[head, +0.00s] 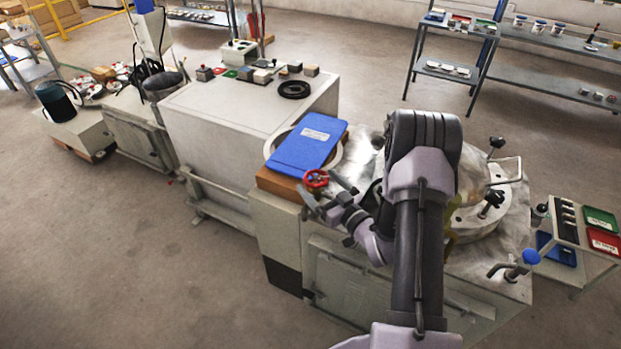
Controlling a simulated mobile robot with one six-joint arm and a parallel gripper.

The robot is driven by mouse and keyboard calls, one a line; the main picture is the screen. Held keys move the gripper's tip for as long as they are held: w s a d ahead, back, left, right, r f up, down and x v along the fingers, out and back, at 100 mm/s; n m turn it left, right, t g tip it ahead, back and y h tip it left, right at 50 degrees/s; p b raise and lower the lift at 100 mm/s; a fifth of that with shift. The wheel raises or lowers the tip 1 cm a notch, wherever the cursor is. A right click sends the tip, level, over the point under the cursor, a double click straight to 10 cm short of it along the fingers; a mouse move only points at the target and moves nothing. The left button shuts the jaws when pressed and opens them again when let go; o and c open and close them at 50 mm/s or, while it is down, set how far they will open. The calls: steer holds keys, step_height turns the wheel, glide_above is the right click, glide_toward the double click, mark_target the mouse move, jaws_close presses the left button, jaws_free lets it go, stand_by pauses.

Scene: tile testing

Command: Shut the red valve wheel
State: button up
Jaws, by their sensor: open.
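The red valve wheel (316,178) is small and sits at the front right corner of a wooden block, just below the blue clipboard or folder. My gripper (323,197) is open at the wheel. One finger lies to the wheel's lower left and the other to its right. I cannot tell from this view whether the fingers touch the rim. My arm comes in from the lower right and covers part of the bench behind it.
The blue folder (305,144) lies tilted beside the wheel, over a round opening. A white cabinet (235,110) with a black ring (294,89) stands to the left. A metal machine with clamp handles (497,198) is to the right. Open floor (130,260) lies at lower left.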

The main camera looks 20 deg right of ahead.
mark_target(309, 172)
steer(key=w, duration=0.4)
steer(key=shift+w+a+b, duration=0.35)
steer(key=shift+a+b, duration=0.05)
steer(key=c, duration=1.4)
